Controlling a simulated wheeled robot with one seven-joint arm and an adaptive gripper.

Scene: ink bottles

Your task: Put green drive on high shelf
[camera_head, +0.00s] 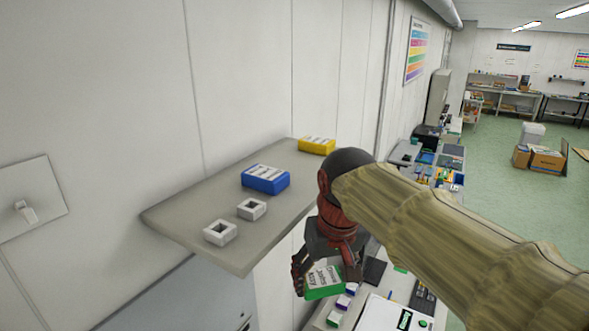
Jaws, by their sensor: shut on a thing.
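The green drive (325,284) is a small box with a white label and green sides. My gripper (318,270) is shut on it, with the fingers pointing down. My gripper is in front of the high shelf's right edge, with the drive hanging beside and apart from the shelf. The high shelf (190,210) is a grey board on the wall at the left. On it stand a blue drive (265,181) in the middle and a yellow drive (317,145) at the far end. Part of the drive is hidden by the fingers.
Two small white square holders (220,232) (252,209) stand at the near end of the shelf. Below my gripper, small boxes (343,302) and a white device (395,314) lie on a lower bench. A grey cabinet (190,300) is under the shelf. Bare shelf shows along the left.

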